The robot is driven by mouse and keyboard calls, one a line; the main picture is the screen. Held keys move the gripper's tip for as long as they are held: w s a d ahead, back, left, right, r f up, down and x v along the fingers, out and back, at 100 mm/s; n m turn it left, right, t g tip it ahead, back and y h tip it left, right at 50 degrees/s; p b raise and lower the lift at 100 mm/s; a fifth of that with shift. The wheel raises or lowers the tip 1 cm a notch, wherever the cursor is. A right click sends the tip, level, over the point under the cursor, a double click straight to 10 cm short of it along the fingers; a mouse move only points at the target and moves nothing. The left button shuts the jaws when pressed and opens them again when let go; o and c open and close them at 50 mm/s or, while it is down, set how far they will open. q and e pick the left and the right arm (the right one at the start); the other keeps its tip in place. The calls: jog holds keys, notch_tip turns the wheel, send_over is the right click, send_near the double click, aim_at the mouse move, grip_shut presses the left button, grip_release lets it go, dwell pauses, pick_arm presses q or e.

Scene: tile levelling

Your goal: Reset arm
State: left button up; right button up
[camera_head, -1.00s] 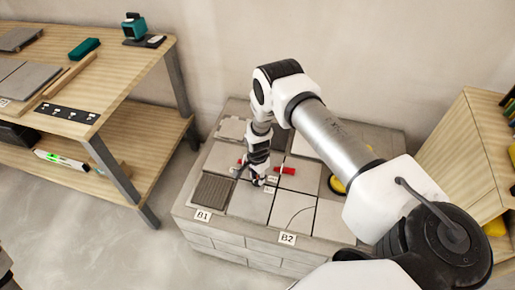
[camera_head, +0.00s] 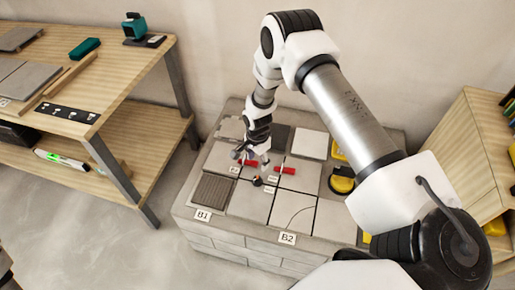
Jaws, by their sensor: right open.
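My right arm reaches in from the lower right over the grey block platform (camera_head: 265,245). My right gripper (camera_head: 251,161) is open above the tiles, near their middle, with nothing seen between its fingers. Below and around it lie grey tiles (camera_head: 249,202), a dark ribbed tile (camera_head: 212,190) and a paler tile (camera_head: 311,144). A red piece (camera_head: 285,170) and a small dark piece with an orange part (camera_head: 257,181) sit on the tiles near the gripper. Another red piece shows right beside the fingers. My left gripper does not show.
A wooden workbench (camera_head: 120,95) with tiles, a teal block (camera_head: 84,48) and a teal tool (camera_head: 134,27) stands at the left. A yellow and black round tool (camera_head: 342,182) lies at the platform's right. A wooden shelf (camera_head: 465,150) stands at the right. Labels B1 and B2 mark the platform's front edge.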

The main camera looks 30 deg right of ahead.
jog(key=shift+r, duration=0.8)
jog(key=s+a+n+p, duration=0.1)
jog(key=s+a+n, duration=0.1)
jog(key=s+n, duration=0.3)
jog(key=s+a+r+n+p, duration=0.1)
jog(key=s+a+n, duration=0.2)
jog(key=s, duration=1)
jog(key=s+a+n+p, duration=0.1)
jog(key=s+a+n, duration=0.2)
jog(key=s+n, duration=0.4)
jog(key=s, duration=0.3)
jog(key=shift+a+r+n, duration=0.25)
jog(key=shift+r+n, duration=0.05)
